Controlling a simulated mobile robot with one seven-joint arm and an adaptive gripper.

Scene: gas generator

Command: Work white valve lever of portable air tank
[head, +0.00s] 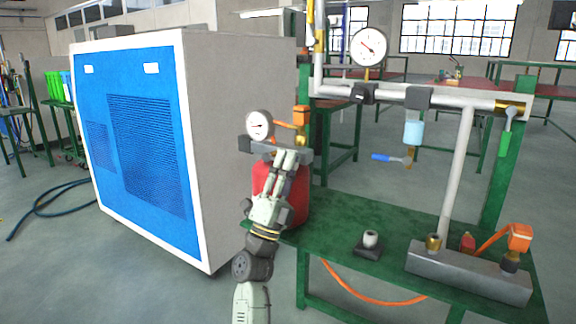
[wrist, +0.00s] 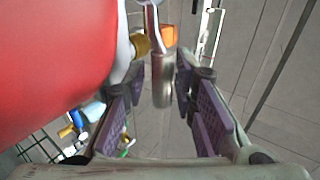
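The portable air tank is red (head: 268,178) and stands at the left end of the green table in the head view, with a round gauge (head: 260,124) above it. In the wrist view the tank (wrist: 55,65) fills the left side. A pale, metallic-looking lever (wrist: 162,85) hangs beside a brass fitting (wrist: 141,45); it appears to be the valve lever. My gripper (head: 288,158) is in front of the tank's top. In the wrist view my gripper (wrist: 161,73) is open, its fingers on both sides of the lever with visible gaps. Contact is not evident. My gripper hides the lever in the head view.
A large blue-fronted cabinet (head: 150,140) stands close on the left. The green table (head: 335,215) carries a small black-based fitting (head: 370,244) and a grey manifold block (head: 465,272). A pipe frame with a gauge (head: 369,47) rises behind. An orange hose (head: 365,299) hangs below.

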